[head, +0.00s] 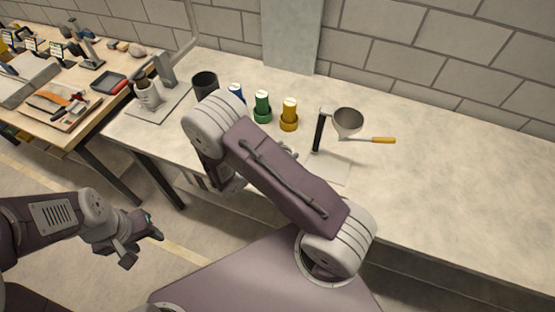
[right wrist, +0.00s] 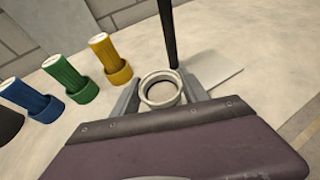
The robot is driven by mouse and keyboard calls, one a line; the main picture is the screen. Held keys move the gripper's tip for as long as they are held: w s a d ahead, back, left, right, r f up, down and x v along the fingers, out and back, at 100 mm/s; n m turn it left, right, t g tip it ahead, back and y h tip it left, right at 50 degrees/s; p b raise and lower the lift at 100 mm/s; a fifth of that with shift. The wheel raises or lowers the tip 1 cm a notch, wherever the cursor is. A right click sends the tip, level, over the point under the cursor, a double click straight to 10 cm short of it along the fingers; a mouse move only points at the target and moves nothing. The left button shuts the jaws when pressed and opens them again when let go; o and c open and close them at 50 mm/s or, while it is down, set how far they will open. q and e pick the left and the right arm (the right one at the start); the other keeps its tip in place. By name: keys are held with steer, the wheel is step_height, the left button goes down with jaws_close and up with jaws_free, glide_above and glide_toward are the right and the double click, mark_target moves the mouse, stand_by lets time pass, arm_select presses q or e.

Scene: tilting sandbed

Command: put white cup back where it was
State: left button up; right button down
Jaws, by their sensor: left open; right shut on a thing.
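In the right wrist view the white cup (right wrist: 163,102) is between the two fingers of my right gripper (right wrist: 159,92), which is shut on it. Its round mouth faces the camera and looks empty. Whether its base touches the bench is hidden. In the head view my right arm covers most of this gripper and the cup. My left gripper (head: 143,247) is open and empty, off the bench at the lower left.
A funnel (head: 348,121) on a black post (head: 319,132) stands by a pale plate (head: 336,173), close to the cup. Blue (head: 236,90), green (head: 262,107) and yellow (head: 289,113) cylinders and a dark cup (head: 204,84) stand left. The bench's right side is clear.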

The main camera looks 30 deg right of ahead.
steer(key=shift+w+a+f, duration=0.4)
steer(key=shift+w, duration=0.1)
steer(key=shift+a+f, duration=0.1)
steer(key=shift+f, duration=0.05)
step_height(320, 180, down, 4)
steer(key=shift+w+a+f+p, duration=0.1)
steer(key=shift+w+p, duration=0.05)
steer(key=shift+p, duration=0.15)
arm_select(q)
steer(key=shift+s+d+r, duration=0.2)
steer(key=shift+s+r, duration=0.15)
steer(key=shift+r, duration=0.2)
steer(key=shift+f, duration=0.1)
arm_select(e)
steer(key=shift+f+b, duration=0.2)
steer(key=shift+b, duration=0.1)
arm_select(q)
steer(key=shift+f, duration=0.1)
arm_select(e)
steer(key=c, duration=0.6)
jaws_free()
